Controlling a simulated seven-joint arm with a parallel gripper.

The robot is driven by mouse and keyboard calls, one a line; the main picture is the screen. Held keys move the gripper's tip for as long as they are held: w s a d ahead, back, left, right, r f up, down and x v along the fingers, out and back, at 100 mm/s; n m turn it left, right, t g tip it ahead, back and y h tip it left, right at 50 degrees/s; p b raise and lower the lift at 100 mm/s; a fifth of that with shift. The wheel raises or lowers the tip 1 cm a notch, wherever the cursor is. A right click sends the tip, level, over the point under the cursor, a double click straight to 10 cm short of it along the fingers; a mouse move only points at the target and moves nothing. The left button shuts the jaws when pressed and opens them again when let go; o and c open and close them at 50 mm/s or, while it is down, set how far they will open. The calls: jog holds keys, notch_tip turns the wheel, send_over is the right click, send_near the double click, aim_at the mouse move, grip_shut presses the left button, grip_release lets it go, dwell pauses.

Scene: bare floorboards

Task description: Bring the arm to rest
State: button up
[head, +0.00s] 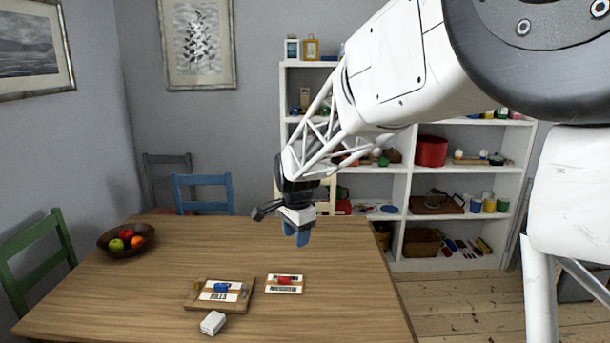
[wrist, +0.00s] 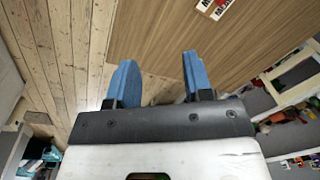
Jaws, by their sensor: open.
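My gripper (head: 297,236) hangs above the far part of the wooden table (head: 250,250) in the head view, with blue fingertips pointing down. In the wrist view my gripper (wrist: 157,80) shows two blue fingers set well apart, with nothing between them. My white arm reaches in from the upper right of the head view. The gripper is clear of the objects on the table.
A wooden tray (head: 190,302) bears a card with a blue item (head: 221,287). A card with a red item (head: 284,283) lies beside it, a white box (head: 213,323) in front. A fruit bowl (head: 110,249) stands left. Chairs and a white shelf (head: 404,240) stand behind.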

jog(key=s+d+r+n, duration=0.3)
jog(key=s+d+r, duration=0.1)
jog(key=s+d, duration=0.45)
jog(key=s+d+n, duration=0.3)
jog(key=s+d, duration=0.3)
jog(key=s, duration=0.9)
jog(key=s+d+f+n+t, duration=0.1)
jog(key=s+d+n, duration=0.3)
jog(key=s, duration=1.1)
jog(key=shift+s+d+f+n+h, duration=0.25)
jog(key=shift+d+f+n+h, duration=0.05)
jog(key=shift+d, duration=0.85)
